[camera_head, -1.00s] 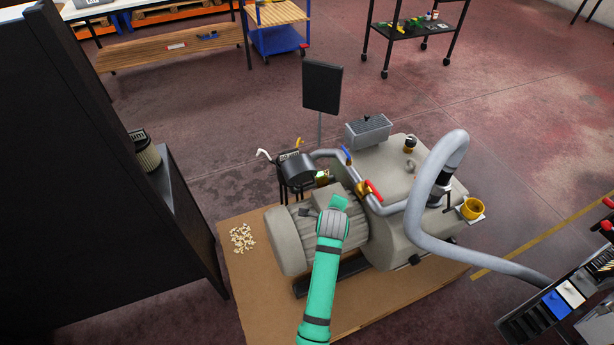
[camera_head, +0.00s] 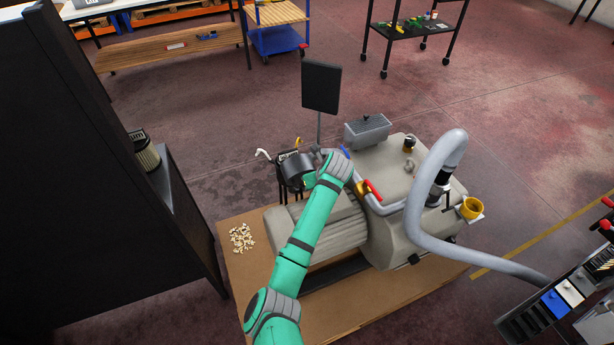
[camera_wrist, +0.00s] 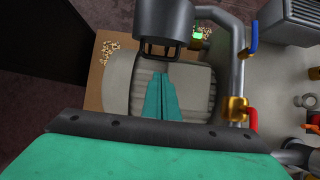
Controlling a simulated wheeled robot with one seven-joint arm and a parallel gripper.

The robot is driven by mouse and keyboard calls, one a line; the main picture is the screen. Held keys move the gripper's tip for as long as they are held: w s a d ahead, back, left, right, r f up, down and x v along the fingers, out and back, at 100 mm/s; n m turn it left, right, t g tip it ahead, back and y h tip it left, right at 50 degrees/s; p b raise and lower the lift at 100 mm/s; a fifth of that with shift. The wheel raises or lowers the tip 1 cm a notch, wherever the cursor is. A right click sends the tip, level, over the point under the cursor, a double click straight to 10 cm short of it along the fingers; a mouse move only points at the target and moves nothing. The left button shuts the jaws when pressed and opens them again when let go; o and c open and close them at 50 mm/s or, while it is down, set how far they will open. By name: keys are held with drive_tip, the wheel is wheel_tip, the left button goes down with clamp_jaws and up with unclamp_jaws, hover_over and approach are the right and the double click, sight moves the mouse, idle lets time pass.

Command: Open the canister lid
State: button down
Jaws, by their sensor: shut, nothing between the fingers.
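The dark grey canister (camera_head: 294,172) stands at the left of the vacuum pump, below the black screen. Its lid cannot be told apart clearly from the body. In the wrist view, the canister (camera_wrist: 163,22) is at the top edge, with a dark slotted frame on its lower side. My gripper (camera_wrist: 162,76) has its teal fingers together and empty. The fingertips point toward the canister and appear just short of it in the picture; the depth gap is hard to judge. In the head view, my arm covers the canister's right side and most of my gripper.
The beige pump (camera_head: 400,200) has a pipe with a red-handled valve (camera_head: 373,189) and a blue handle (camera_wrist: 253,33) close to the canister. A thick grey hose (camera_head: 415,215) arcs at the right. A screen (camera_head: 321,87) stands behind. A dark cabinet (camera_head: 80,190) fills the left.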

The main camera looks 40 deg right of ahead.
sight(300, 175)
drive_tip(key=w+d+f, duration=0.1)
drive_tip(key=w+f, duration=0.2)
drive_tip(key=w, duration=0.4)
drive_tip(key=shift+d+f, duration=0.25)
drive_tip(key=shift+f, duration=0.05)
